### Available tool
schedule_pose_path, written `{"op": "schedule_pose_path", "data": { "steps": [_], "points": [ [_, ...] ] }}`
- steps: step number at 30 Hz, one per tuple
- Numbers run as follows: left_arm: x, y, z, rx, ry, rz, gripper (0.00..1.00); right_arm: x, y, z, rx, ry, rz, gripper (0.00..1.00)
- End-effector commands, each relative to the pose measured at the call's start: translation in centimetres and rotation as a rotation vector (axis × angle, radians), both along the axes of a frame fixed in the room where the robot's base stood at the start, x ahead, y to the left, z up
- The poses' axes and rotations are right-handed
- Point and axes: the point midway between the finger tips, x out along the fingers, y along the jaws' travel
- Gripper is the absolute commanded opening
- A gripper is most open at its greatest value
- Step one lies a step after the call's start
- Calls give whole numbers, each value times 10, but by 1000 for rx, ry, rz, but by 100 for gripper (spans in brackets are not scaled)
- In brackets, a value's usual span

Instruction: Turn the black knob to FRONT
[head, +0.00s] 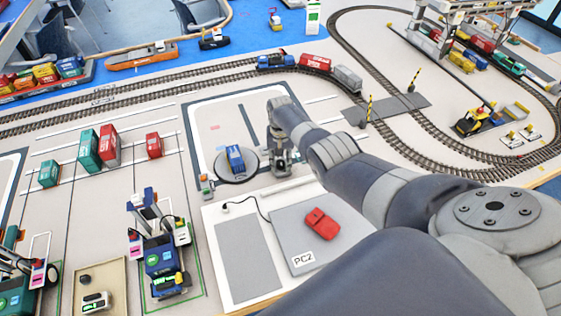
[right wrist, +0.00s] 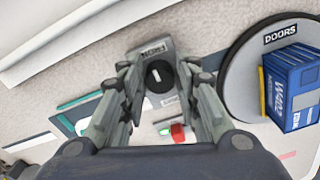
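The black knob (right wrist: 158,76) shows in the right wrist view on a small grey plate, with a short white mark on its face. A label (right wrist: 153,49) at the plate's end is too small to read surely. My right gripper (right wrist: 157,72) is open, with one finger on each side of the knob and a visible gap to it. In the head view my right gripper (head: 282,160) points down just right of the turntable (head: 222,175) and hides the knob. A blue container (head: 235,158) stands on the turntable; it also shows in the right wrist view (right wrist: 297,88). My left gripper is not in view.
A white board with a grey PC2 pad (head: 290,225) and a red item (head: 321,224) lies beneath my right arm. A small post (head: 207,186) stands left of the turntable. Rail tracks (head: 240,72) run behind. Red and green containers (head: 108,145) stand at left.

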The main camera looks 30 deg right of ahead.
Motion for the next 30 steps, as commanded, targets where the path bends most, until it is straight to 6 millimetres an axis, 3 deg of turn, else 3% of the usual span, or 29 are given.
{"op": "schedule_pose_path", "data": {
  "steps": [17,23,30],
  "points": [
    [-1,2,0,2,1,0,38,1,0,8,0,-1,2,45],
    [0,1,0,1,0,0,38,0,0,27,-1,-2,2,45],
    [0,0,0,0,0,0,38,0,-1,69,-1,-4,2,45]
  ]
}}
